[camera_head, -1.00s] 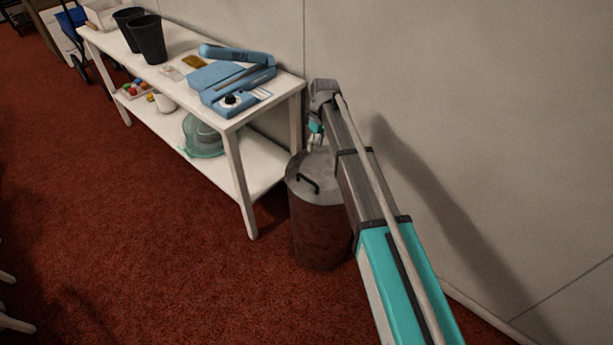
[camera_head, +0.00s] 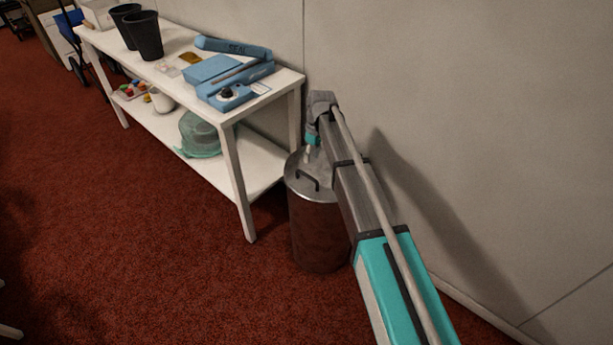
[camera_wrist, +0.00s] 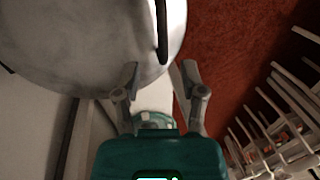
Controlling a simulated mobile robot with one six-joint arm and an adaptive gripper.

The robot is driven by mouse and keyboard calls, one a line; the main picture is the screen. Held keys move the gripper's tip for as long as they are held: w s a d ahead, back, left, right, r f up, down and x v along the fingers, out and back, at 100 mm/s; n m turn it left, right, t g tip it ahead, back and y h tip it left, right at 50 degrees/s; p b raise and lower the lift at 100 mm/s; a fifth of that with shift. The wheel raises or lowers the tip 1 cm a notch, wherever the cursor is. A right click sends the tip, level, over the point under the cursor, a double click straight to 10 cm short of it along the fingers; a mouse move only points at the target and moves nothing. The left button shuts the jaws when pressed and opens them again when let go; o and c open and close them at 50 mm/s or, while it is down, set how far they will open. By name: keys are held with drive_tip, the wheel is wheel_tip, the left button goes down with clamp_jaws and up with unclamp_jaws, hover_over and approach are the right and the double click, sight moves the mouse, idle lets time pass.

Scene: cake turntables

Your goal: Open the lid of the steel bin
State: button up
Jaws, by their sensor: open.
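The steel bin (camera_head: 318,235) stands on the carpet beside the white table's near end. Its round grey lid (camera_head: 296,165) lies shut on top, with a dark bar handle (camera_head: 308,181) on the near side. In the wrist view, the lid (camera_wrist: 75,45) fills the upper left and the handle (camera_wrist: 162,30) sits just beyond the fingertips, roughly in line with the gap between them. My gripper (camera_wrist: 159,75) is open and empty. In the head view, my gripper (camera_head: 309,152) is over the lid's far side, partly hidden by my arm.
The white table (camera_head: 240,180) stands left of the bin, holding a blue sealer (camera_head: 235,75) and dark cups (camera_head: 146,36). A pale wall (camera_head: 480,110) is close behind and right of the bin. Open red carpet (camera_head: 130,240) lies to the left.

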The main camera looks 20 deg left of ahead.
drive_tip(key=b, duration=0.6)
hover_over(309, 182)
drive_tip(key=shift+d+f, duration=0.1)
drive_tip(key=shift+f, duration=3.3)
clamp_jaws()
drive_tip(key=shift+r, duration=0.1)
drive_tip(key=shift+w+r, duration=0.1)
